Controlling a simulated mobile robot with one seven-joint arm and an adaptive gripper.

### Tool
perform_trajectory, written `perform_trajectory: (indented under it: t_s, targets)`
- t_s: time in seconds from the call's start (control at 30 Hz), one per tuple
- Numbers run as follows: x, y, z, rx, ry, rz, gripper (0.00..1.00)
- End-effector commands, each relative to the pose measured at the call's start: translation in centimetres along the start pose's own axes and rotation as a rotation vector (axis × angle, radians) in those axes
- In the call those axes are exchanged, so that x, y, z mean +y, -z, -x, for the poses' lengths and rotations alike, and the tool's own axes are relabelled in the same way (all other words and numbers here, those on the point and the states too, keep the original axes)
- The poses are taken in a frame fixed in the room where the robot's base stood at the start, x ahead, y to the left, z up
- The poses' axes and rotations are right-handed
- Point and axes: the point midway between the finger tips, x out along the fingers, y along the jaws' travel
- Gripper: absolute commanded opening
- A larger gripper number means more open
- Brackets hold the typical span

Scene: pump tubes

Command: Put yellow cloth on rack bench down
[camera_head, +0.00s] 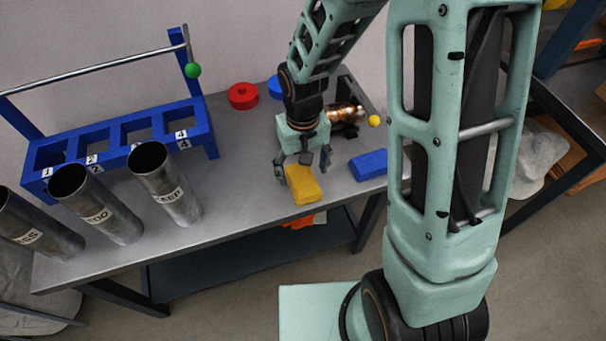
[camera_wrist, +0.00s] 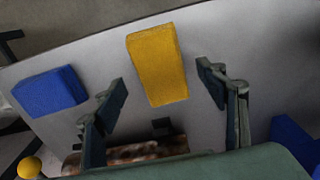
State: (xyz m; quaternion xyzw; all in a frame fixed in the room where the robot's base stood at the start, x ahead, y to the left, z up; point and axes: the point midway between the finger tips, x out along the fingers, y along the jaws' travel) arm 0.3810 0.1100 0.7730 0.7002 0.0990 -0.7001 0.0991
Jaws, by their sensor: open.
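The yellow cloth (camera_head: 303,185) looks like a folded rectangular block and is at the front edge of the grey rack bench (camera_head: 240,175). My gripper (camera_head: 306,164) is open just behind it, fingers pointing down. In the wrist view the yellow cloth (camera_wrist: 158,62) shows between and beyond my open fingertips (camera_wrist: 163,80), with gaps on both sides. It appears to rest on the bench, and no finger visibly grips it.
A blue block (camera_head: 369,165) lies right of the cloth. A copper-coloured cylinder (camera_head: 345,113) is behind my gripper. Red (camera_head: 242,95) and blue rings lie at the back. A blue rack (camera_head: 125,130) and several metal tubes (camera_head: 165,185) stand at left.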

Motion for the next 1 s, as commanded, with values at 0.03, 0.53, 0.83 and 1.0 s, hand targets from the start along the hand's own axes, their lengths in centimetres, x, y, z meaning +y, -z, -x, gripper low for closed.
perform_trajectory:
  t_s: [0.03,0.53,0.83,1.0]
  targets:
    - [0.0,0.2,1.5,0.006,0.0,-0.002,0.66]
    - [0.0,0.0,8.4,0.001,0.0,0.0,0.66]
    - [0.0,0.0,8.4,0.0,0.0,-0.001,0.66]
    - [0.0,0.0,8.4,0.0,0.0,-0.001,0.66]
